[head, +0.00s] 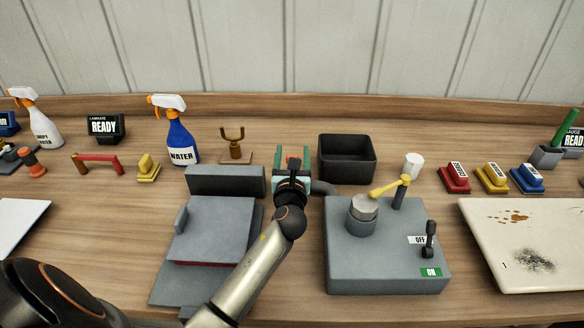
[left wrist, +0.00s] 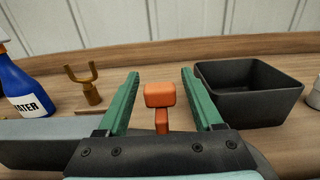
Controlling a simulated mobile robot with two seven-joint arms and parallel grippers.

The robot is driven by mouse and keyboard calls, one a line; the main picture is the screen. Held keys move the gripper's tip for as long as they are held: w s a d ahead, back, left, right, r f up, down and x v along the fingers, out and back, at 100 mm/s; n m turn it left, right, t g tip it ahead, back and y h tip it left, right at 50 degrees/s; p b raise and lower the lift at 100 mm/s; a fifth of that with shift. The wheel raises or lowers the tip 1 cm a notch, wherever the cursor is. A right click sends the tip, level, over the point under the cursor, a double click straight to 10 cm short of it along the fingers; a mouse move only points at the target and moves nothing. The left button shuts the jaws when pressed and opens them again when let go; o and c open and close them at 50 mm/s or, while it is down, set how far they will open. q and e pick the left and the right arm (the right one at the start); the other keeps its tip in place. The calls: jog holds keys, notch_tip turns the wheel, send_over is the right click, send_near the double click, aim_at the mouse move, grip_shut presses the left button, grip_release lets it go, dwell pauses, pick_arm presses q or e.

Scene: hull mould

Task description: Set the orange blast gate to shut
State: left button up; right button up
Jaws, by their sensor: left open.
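The orange blast gate shows as an orange knob on a short stem (left wrist: 160,95) in the left wrist view. In the head view a small orange part of it (head: 293,164) shows between my fingers, and the rest is hidden by my gripper. My left gripper (head: 292,152) is open, with its green fingers also in the left wrist view (left wrist: 160,76). The knob appears between the two fingers, with a gap on each side. Whether the gate stands open or shut cannot be told. My right gripper is not in view.
A black bin (head: 346,178) stands close right of my gripper. A grey machine with a lever (head: 385,262) is at the right front, and a grey stepped block (head: 215,228) at the left. A brown fork stand (head: 234,150) and a blue water bottle (head: 181,140) are behind left.

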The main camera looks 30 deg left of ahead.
pick_arm(q)
jog(key=v, duration=1.1)
jog(key=shift+s+d, duration=0.15)
jog(key=shift+s, duration=0.2)
